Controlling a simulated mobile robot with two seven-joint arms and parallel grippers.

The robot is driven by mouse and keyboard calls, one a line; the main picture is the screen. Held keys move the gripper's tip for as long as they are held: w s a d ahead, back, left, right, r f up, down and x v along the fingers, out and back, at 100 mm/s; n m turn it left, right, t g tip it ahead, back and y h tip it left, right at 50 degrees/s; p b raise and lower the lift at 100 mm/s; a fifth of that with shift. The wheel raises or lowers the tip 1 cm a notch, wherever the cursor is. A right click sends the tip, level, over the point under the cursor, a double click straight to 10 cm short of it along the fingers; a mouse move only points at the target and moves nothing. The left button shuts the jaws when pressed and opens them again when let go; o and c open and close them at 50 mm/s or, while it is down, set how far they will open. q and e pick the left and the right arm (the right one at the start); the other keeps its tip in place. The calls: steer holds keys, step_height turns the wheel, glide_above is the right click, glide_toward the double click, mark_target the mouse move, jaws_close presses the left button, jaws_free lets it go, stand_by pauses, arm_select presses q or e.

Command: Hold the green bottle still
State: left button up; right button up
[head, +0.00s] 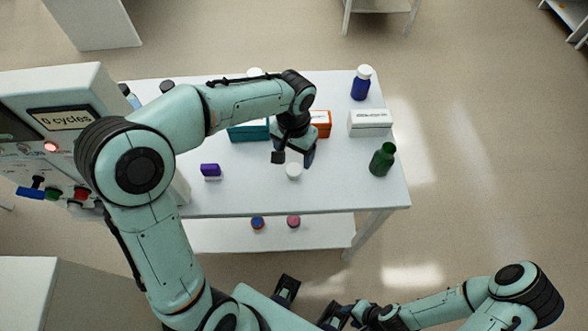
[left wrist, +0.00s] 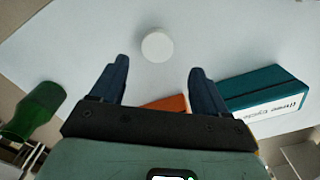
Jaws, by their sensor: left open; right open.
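The green bottle (head: 381,162) stands upright near the right end of the white table. It also shows at the left edge of the left wrist view (left wrist: 34,110), outside the fingers. My left gripper (head: 293,156) is open above the table, to the left of the green bottle and apart from it. In the left wrist view its fingers (left wrist: 155,78) are spread with nothing between them, and a small white round thing (left wrist: 157,45) lies just beyond the tips. My right gripper (head: 311,302) is open and low, in front of the table, away from the bottle.
On the table (head: 240,200) are a teal box (head: 249,133), an orange box (head: 321,123), a white box (head: 369,123), a blue bottle with white cap (head: 361,84) and a small purple-and-white box (head: 211,171). A machine with a counter display (head: 62,118) stands left. Table near the bottle's front is clear.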

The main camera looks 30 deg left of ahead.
mark_target(294, 169)
arm_select(q)
steer(key=shift+s+d+f, duration=0.1)
steer(key=shift+s+f, duration=0.05)
steer(key=shift+f, duration=0.75)
steer(key=shift+s+d+f, duration=0.1)
steer(key=shift+s+f, duration=0.05)
steer(key=shift+f, duration=0.7)
steer(key=shift+s+f, duration=0.15)
steer(key=shift+f, duration=0.75)
arm_select(e)
steer(key=shift+s+f, duration=0.1)
steer(key=shift+f, duration=0.2)
arm_select(q)
steer(key=c, duration=1.1)
steer(key=shift+r, duration=0.1)
step_height(294, 169, up, 20)
steer(key=p, duration=0.2)
arm_select(e)
steer(key=r, duration=0.1)
steer(key=w+r, duration=0.1)
steer(key=r, duration=0.1)
steer(key=shift+w+r, duration=0.25)
steer(key=shift+w, duration=0.05)
